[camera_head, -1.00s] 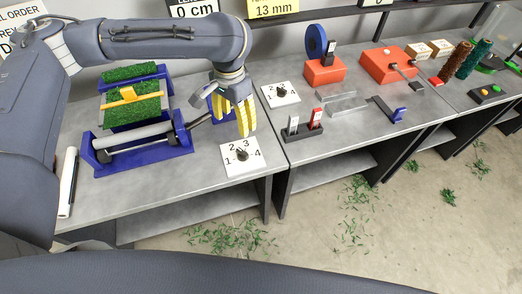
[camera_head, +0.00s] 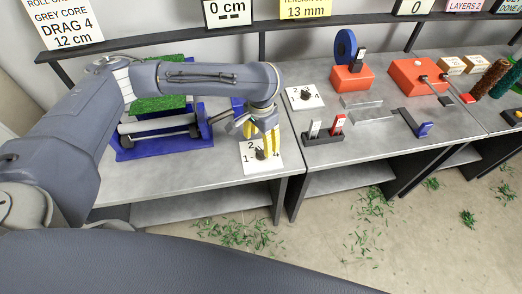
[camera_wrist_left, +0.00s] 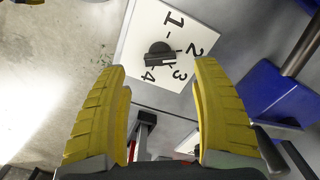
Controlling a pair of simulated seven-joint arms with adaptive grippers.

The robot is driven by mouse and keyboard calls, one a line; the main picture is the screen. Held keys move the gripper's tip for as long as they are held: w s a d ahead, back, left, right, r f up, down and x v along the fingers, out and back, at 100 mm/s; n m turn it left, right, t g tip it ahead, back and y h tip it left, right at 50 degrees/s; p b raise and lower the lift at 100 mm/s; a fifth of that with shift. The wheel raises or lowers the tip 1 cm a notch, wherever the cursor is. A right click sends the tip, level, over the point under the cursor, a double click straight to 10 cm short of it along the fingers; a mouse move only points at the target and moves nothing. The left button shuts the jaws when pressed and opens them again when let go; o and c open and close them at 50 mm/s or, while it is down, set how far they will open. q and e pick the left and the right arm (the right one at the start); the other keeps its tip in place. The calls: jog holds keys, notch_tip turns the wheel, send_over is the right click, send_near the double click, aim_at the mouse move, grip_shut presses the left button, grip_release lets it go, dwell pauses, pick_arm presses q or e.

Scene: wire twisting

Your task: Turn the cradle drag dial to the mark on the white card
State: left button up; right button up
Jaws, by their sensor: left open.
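The drag dial is a black knob (camera_head: 261,155) on a white plate (camera_head: 268,171) numbered 1 to 4, at the bench's front right beside the blue cradle (camera_head: 150,147). In the left wrist view the knob (camera_wrist_left: 160,53) lies just ahead of the fingertips; its exact setting is hard to tell. My left gripper (camera_head: 262,143) has yellow fingers pointing down over the plate and partly hiding it. In the left wrist view it (camera_wrist_left: 160,68) is open and empty, fingers apart. A white card (camera_head: 70,22) at the upper left reads "DRAG 4" and "12 cm". My right gripper is not in view.
A second numbered dial plate (camera_head: 304,98) sits on the neighbouring bench. A small stand (camera_head: 325,134) with a white and a red switch is to the right. The bench front edge is close to the dial.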

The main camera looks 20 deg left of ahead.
aim_at(261, 150)
pick_arm(q)
jog(key=shift+f, duration=2.9)
jog(key=shift+c, duration=0.5)
grip_shut()
